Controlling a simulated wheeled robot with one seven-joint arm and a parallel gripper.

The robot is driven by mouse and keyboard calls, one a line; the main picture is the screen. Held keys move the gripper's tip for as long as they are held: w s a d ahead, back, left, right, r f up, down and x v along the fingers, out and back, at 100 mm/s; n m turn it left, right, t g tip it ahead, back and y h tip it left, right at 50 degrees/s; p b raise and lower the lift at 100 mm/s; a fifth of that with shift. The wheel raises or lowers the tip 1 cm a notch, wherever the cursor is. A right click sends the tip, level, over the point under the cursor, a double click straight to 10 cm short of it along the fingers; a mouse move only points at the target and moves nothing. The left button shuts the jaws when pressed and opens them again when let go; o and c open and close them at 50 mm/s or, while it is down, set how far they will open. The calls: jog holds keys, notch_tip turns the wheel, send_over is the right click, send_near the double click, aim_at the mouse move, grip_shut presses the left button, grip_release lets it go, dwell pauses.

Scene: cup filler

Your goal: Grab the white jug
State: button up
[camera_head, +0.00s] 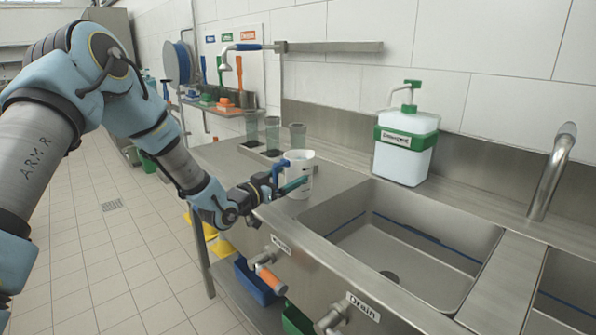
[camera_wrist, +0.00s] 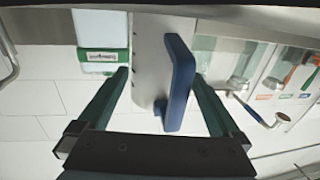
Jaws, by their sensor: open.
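The white jug (camera_head: 303,168) stands upright on the steel counter, left of the sink, with its blue handle turned toward my arm. In the wrist view the jug's pale body (camera_wrist: 150,45) fills the upper middle, and its blue handle (camera_wrist: 180,82) lies between my two green fingers. My gripper (camera_head: 286,178) is at the handle side of the jug, near the counter's front edge. Part of the jug is hidden by the fingers in the head view.
Several clear grey cups (camera_head: 272,132) stand behind the jug. A white detergent bottle (camera_head: 406,145) with a green band stands behind the sink basin (camera_head: 400,250). A steel tap (camera_head: 551,172) is at the right. Drain handles stick out below the counter front.

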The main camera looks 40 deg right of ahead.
grip_shut()
dwell(0.8)
